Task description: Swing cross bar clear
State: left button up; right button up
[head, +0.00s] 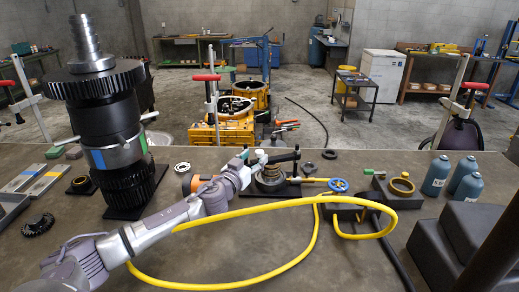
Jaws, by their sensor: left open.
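A dark cross bar (283,157) appears to sit over a small round metal fixture (270,178) in the middle of the bench. Its exact joint to the fixture is too small to tell. My left arm reaches in from the lower left, and my left gripper (258,156) is open at the left end of the bar. I cannot tell whether its fingers touch the bar. My right gripper is not in view.
A tall dark gear shaft (115,140) stands at the left of the bench (230,265). A yellow hose (285,266) loops across the front and middle. A blue handwheel (338,185) is right of the fixture. Grey-blue bottles (437,175) and a dark block stand at right.

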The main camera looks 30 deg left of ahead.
aim_at(257, 155)
pick_arm(q)
jog(key=shift+w+a+p, duration=0.15)
jog(key=shift+w+p, duration=0.2)
jog(key=shift+w, duration=1.65)
grip_shut()
